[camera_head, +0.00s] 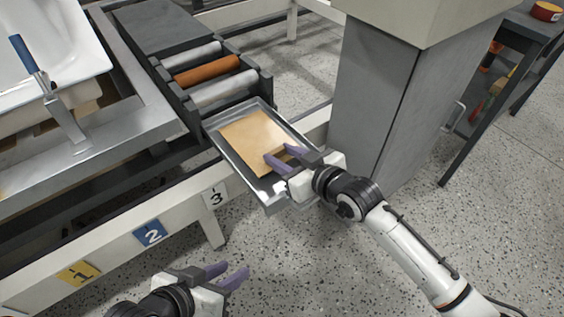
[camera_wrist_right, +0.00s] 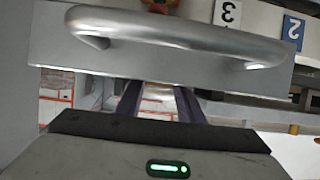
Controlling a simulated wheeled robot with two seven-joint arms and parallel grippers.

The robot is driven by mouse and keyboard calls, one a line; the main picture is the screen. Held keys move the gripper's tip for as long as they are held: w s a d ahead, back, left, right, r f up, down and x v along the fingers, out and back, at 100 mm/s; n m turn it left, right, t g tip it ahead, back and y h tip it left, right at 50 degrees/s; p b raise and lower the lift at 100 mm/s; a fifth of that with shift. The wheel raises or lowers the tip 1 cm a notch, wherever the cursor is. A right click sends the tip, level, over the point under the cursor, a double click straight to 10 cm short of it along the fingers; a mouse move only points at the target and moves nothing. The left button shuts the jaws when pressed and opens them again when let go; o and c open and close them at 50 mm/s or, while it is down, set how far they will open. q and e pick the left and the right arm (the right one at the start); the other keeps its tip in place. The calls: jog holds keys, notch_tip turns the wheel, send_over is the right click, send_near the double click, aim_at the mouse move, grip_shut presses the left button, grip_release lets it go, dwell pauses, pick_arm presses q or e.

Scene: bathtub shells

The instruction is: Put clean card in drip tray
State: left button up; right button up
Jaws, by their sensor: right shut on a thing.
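The tan card (camera_head: 248,137) lies in or just over the grey metal drip tray (camera_head: 221,147), which sticks out below the roller rack. My right gripper (camera_head: 280,158) reaches over the tray's front end, its purple fingers at the card's near right part. It is shut on the card, though the contact itself is not clear. In the right wrist view, the fingers (camera_wrist_right: 158,100) pass beyond a grey panel with a curved metal handle (camera_wrist_right: 170,40), apparently the tray's front. My left gripper (camera_head: 228,275) is open and empty, low over the floor.
A rack of several rollers (camera_head: 207,72) stands behind the tray. A white tub shell (camera_head: 62,40) and a blue-handled tool (camera_head: 48,85) are at left. A grey pillar (camera_head: 375,100) stands close to the tray's right. A dark side table (camera_head: 520,28) is at far right.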

pick_arm(q)
jog(key=shift+d, duration=0.2)
pick_arm(e)
jog(key=shift+f, duration=0.8)
pick_arm(q)
jog(key=shift+w, duration=0.1)
pick_arm(e)
jog(key=shift+f, duration=0.1)
jog(key=o, duration=1.1)
pick_arm(q)
jog(key=shift+r, duration=0.1)
pick_arm(e)
jog(key=shift+s+d+r, duration=0.15)
jog(key=shift+r, duration=0.1)
pick_arm(q)
jog(key=a+p, duration=0.1)
jog(key=p, duration=0.1)
jog(key=a+r+n+t+p, duration=0.1)
jog(key=p, duration=0.1)
jog(key=shift+s+a+r+y, duration=0.2)
jog(key=shift+s+r+y, duration=0.1)
jog(key=shift+s, duration=0.05)
pick_arm(e)
jog(key=v, duration=1.1)
jog(key=shift+s+d+r, duration=0.1)
jog(key=shift+s, duration=0.15)
